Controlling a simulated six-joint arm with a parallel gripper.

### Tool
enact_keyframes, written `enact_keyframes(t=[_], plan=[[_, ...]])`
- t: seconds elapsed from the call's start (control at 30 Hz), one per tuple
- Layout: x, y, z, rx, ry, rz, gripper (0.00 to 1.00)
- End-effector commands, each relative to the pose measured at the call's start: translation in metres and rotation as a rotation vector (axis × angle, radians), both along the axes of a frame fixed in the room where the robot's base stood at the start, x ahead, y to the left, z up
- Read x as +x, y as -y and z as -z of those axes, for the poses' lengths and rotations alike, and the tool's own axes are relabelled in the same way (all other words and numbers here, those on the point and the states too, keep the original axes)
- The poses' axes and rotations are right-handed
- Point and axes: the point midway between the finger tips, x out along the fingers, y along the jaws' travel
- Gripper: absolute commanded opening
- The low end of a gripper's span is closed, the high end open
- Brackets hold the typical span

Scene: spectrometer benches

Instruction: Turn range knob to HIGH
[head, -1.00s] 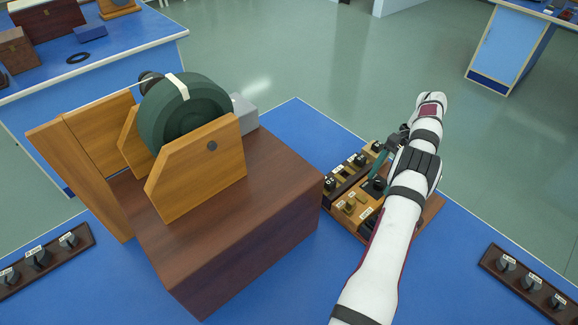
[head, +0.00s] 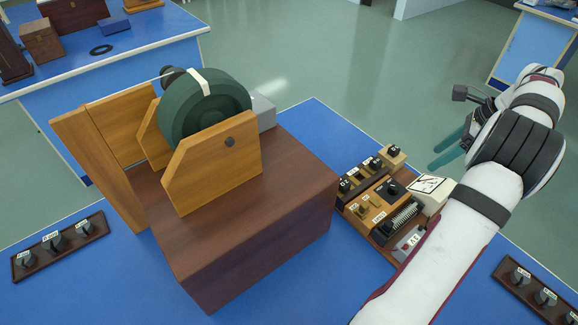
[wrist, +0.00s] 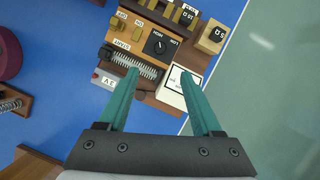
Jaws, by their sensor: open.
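The range knob is a dark round knob on a black square plate (wrist: 159,45), with small white labels beside it that seem to read HIGH and LOW. A short pale mark shows on the knob, but I cannot tell surely which label it points to. In the head view the same black knob (head: 391,189) sits on the wooden instrument board, uncovered. My gripper (head: 447,150) is open and empty, raised to the right of the board. In the wrist view its teal fingers (wrist: 160,74) are apart, with the knob beyond the tips.
A white meter (head: 431,186), a coil (head: 404,216), brass terminals (head: 362,206) and smaller labelled knobs crowd the board. A brown box carrying a green drum (head: 205,105) stands left. Knob strips (head: 62,245) lie on the blue bench, which has clear space in front.

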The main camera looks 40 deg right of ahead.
Motion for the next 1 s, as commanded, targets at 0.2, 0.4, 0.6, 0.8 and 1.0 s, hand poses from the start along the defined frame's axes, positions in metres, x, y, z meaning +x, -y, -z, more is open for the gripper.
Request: enact_keyframes(t=[0.2,0.4,0.6,0.8,1.0], plan=[[0.048,-0.045,-0.017,-0.028,-0.007,-0.189,0.67],[0.081,-0.089,-0.031,-0.057,-0.011,-0.357,0.67],[0.107,-0.138,-0.043,-0.088,-0.012,-0.535,0.67],[0.123,-0.190,-0.052,-0.120,-0.012,-0.713,0.67],[0.132,-0.247,-0.060,-0.154,-0.006,-0.908,0.67]])
